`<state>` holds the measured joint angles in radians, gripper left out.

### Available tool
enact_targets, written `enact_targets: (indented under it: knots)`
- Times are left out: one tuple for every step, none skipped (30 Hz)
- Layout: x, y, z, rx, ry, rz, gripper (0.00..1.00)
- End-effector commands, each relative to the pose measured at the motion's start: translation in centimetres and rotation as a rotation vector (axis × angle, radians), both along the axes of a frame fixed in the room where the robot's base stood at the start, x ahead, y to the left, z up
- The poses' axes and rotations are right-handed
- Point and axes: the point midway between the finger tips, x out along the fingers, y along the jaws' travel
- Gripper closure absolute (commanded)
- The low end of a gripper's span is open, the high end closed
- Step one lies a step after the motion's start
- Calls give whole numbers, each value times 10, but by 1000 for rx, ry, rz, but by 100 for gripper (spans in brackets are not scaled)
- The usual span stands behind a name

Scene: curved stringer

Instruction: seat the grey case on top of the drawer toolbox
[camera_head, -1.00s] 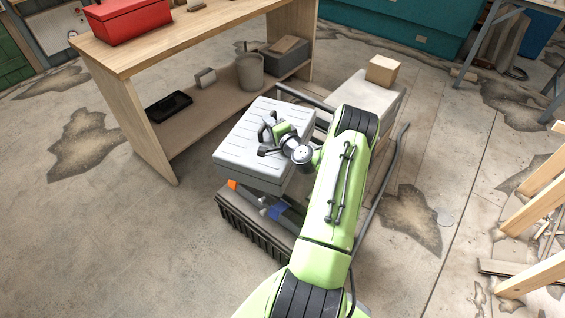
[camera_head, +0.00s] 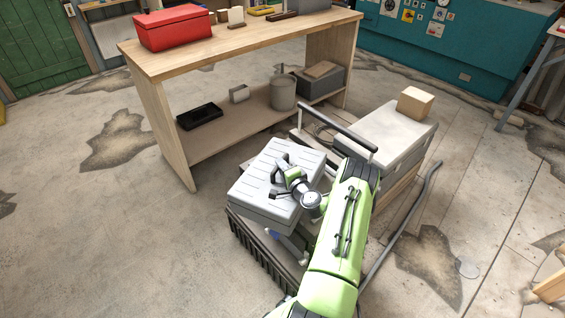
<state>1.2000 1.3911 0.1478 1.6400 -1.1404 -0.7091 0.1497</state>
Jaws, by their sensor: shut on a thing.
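The grey case (camera_head: 263,203) is a flat box with a ribbed lid. It is in the middle of the head view, slightly tilted in the picture. My gripper (camera_head: 281,178) is shut on the handle on its lid. The case is over a dark ribbed crate (camera_head: 257,258) and hides most of its inside; I cannot tell whether they touch. A light grey box (camera_head: 377,133) on a wooden base stands to the right and behind the case. It may be the drawer toolbox, but I cannot make out drawers clearly. My arm hides part of its near side.
A small cardboard-coloured block (camera_head: 415,104) sits on the light grey box. A dark bar (camera_head: 338,128) stands at its left side. A wooden bench (camera_head: 165,130) with a red box (camera_head: 174,27) is behind left. The floor at left is clear.

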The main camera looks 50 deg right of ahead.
Motion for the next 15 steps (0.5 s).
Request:
enact_targets:
  knots:
    - [1, -1, -1, -3, -11, -1, 100]
    - [2, -1, -1, -4, -10, -1, 100]
    - [1, -1, 0, -4, -11, -1, 100]
    - [1, -1, 0, -4, -10, -1, 100]
    - [1, -1, 0, -4, -10, -1, 100]
    - [1, -1, 0, -4, -10, -1, 100]
    - [1, -1, 0, -4, -10, -1, 100]
    - [1, -1, 0, -4, -10, -1, 100]
    - [1, -1, -1, -4, -10, -1, 100]
    - [1, -1, -2, -3, -11, -1, 100]
    - [1, -1, -3, -3, -11, -1, 100]
    - [0, 0, -6, -2, -2, 0, 75]
    - [0, 0, -6, -2, -2, 0, 71]
    - [0, 0, -6, -2, -2, 0, 66]
    - [0, 0, -6, -1, -2, 0, 60]
